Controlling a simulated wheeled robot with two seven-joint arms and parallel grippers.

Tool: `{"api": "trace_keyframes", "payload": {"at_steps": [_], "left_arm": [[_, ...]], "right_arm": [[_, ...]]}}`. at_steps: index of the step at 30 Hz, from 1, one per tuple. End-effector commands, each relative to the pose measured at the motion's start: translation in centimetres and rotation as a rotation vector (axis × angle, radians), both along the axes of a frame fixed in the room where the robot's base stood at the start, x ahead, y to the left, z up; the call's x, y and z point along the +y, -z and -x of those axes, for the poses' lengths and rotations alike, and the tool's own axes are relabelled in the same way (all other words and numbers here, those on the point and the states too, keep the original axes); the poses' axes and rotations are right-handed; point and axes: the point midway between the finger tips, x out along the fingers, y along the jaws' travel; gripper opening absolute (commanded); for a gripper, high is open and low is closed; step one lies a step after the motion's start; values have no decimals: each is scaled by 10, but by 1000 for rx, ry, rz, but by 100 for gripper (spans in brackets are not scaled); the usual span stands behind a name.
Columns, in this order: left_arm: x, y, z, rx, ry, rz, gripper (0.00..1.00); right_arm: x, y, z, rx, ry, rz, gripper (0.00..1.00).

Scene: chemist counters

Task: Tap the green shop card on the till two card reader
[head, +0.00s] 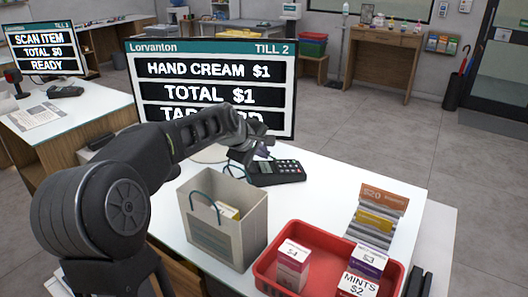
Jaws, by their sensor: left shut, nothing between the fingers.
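The till two card reader (278,172) is a dark keypad unit on the white counter, below the TILL 2 screen (210,85). The screen reads hand cream $1, total $1; its lowest line is partly covered by my arm. My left gripper (255,150) is shut and empty, just above and left of the reader, overlapping its edge in this view. I cannot tell whether it touches the reader. I cannot make out a green shop card. Two dark prongs at the bottom right edge may be my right gripper (420,284); their opening is unclear.
A paper bag (234,236) with an item inside stands in front of the reader. A red tray (322,240) with small boxes lies at front right. A rack with $20 cards (384,196) stands behind it. Another till (45,50) is at far left. The counter right of the reader is clear.

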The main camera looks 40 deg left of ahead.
Motion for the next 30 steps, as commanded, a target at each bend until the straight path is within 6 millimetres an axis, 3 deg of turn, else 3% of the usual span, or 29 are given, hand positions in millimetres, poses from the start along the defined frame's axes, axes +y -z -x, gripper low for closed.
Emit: {"api": "trace_keyframes", "payload": {"at_steps": [1,6,14,20,30], "left_arm": [[1,10,1,0,-1,1,0],[2,18,2,0,-1,0,0],[2,18,2,0,-1,0,0],[2,-5,2,-1,-1,-1,0],[2,-62,2,0,-1,-1,0]], "right_arm": [[0,10,0,0,0,0,0],[0,18,0,-1,0,0,0],[0,17,0,-2,1,0,0],[0,-3,0,-1,0,0,0],[-1,-51,2,6,1,3,0]]}}
